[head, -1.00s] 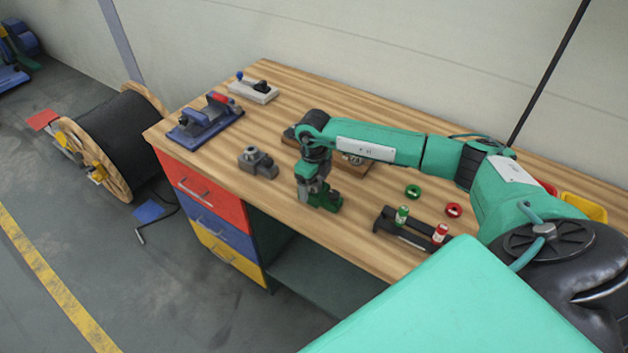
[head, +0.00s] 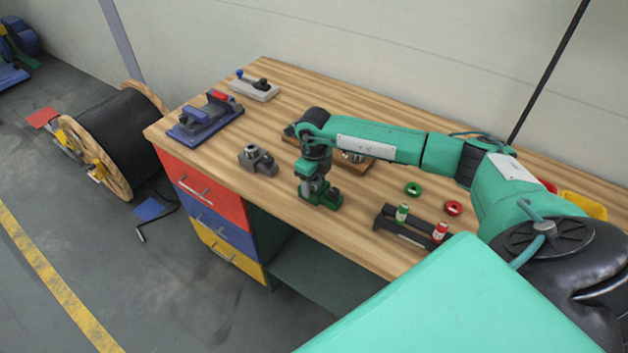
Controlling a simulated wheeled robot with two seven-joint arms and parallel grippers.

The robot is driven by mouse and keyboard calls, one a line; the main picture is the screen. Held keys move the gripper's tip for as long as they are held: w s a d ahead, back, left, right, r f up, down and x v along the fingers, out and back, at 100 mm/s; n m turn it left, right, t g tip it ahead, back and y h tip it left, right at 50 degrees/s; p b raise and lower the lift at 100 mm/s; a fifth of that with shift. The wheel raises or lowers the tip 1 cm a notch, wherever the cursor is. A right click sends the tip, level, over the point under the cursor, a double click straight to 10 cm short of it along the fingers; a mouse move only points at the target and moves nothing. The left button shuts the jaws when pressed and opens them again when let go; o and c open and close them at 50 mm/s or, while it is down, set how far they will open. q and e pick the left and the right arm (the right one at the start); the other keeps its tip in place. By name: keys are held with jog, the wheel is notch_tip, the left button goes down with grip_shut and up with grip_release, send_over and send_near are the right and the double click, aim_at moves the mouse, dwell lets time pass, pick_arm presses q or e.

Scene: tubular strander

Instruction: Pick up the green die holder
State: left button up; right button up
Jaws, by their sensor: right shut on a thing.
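The green die holder (head: 329,196), a dark green block, is at the front middle of the wooden workbench in the head view. My right gripper (head: 314,190) comes down over it from above and is shut on it. The jaws and wrist hide part of its top. I cannot tell whether its base touches the bench top or is slightly above it. My left gripper is not in view.
A grey die holder (head: 258,161) stands left of my right gripper. A black rack (head: 404,235) with a green and a red can stands to the right, near green (head: 413,189) and red (head: 453,208) rings. A blue vise-like device (head: 205,122) is at the far left.

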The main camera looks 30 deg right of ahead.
jog(key=shift+w+r+p, duration=0.15)
jog(key=shift+r+p, duration=0.15)
jog(key=shift+r, duration=0.2)
jog(key=shift+r+p, duration=2.2)
jog(key=shift+r, duration=2.35)
